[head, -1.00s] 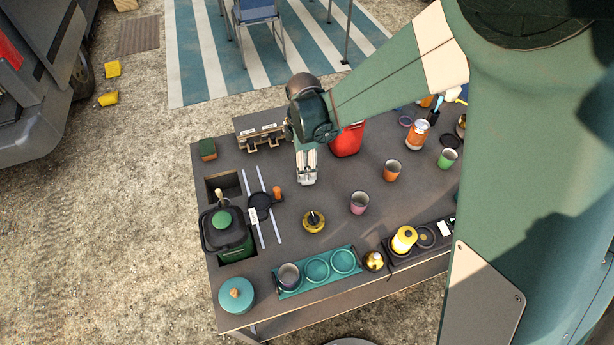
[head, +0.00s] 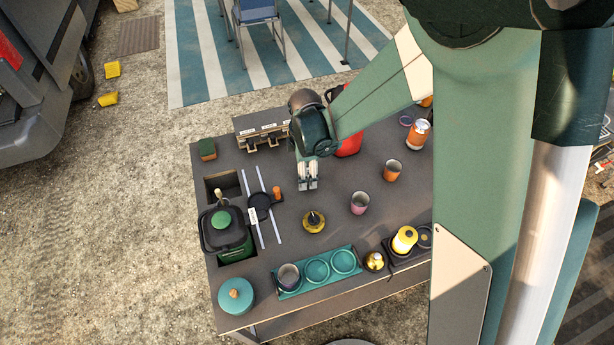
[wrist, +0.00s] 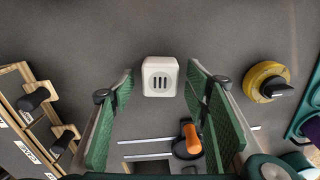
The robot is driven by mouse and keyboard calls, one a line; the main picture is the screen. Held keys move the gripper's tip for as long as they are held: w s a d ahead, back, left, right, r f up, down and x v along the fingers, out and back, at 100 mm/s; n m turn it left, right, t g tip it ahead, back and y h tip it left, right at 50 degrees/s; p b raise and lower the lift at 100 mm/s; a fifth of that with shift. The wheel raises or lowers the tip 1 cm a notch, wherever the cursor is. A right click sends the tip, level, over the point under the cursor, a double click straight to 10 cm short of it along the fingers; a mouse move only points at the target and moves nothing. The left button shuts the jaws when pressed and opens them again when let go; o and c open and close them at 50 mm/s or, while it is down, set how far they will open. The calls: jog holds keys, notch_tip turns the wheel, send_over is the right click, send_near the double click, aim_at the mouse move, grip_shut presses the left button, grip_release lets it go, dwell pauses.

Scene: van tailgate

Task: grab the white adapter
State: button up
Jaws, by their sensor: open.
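The white adapter (wrist: 160,76) is a small, pale, rounded block with dark slots on its face. In the wrist view it lies on the grey table top, centred just beyond my fingertips. My gripper (wrist: 160,80) is open, with one green-padded finger on each side of the adapter's line and clear gaps between.
A yellow canister with a black knob (wrist: 268,82) stands right of the adapter in the wrist view. A black pan with an orange handle (wrist: 192,138) lies nearer. A wooden rack with hooks (wrist: 30,115) is at left.

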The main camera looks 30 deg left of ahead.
jog(key=c, duration=1)
jog(key=shift+r, duration=0.15)
jog(key=shift+r+p, duration=0.55)
jog(key=shift+r, duration=4.35)
